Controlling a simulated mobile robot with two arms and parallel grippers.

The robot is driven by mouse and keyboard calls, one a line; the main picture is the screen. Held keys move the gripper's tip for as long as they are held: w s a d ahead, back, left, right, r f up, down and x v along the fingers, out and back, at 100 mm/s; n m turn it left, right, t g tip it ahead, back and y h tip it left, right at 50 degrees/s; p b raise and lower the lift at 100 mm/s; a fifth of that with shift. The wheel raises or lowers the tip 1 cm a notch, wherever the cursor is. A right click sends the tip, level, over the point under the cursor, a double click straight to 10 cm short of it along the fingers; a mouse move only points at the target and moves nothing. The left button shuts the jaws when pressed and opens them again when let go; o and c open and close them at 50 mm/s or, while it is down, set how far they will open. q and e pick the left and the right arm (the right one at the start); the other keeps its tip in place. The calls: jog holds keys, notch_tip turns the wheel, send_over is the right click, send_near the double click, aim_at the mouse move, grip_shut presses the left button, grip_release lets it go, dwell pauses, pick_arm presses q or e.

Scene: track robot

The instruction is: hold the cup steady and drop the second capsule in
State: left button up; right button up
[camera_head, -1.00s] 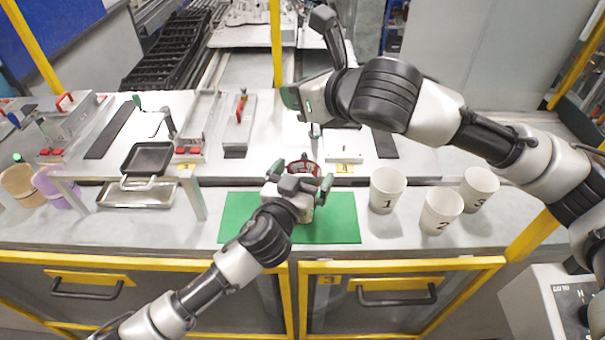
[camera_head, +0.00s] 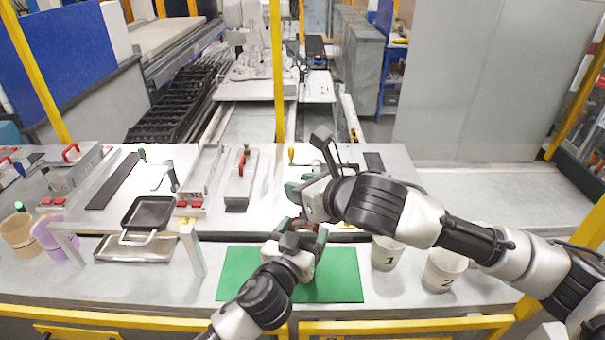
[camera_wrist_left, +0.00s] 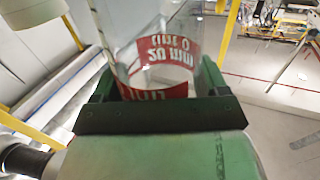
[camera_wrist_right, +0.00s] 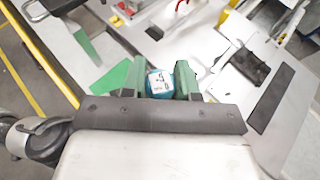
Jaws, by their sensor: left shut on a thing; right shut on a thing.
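My left gripper (camera_head: 304,236) is shut on a clear cup with red printed bands (camera_wrist_left: 165,55). In the head view only a little red of the cup (camera_head: 308,226) shows, above the green mat (camera_head: 335,276). My right gripper (camera_head: 297,194) is shut on a teal capsule with a white printed label (camera_wrist_right: 160,84), seen between its fingers in the right wrist view. I cannot tell whether the capsule is over the cup's mouth.
Paper cups 1 (camera_head: 386,256) and 2 (camera_head: 443,275) stand right of the mat, partly behind my right arm. A dark tray (camera_head: 149,213) and a metal stand (camera_head: 192,250) are on the left. The mat's front right is clear.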

jog(key=shift+f, duration=0.35)
jog(key=shift+f, duration=2.45)
jog(key=o, duration=1)
jog(key=shift+c, duration=0.2)
jog(key=shift+s, duration=0.1)
jog(key=shift+s+a+f, duration=0.1)
jog(key=shift+f, duration=0.1)
jog(key=shift+r, duration=0.15)
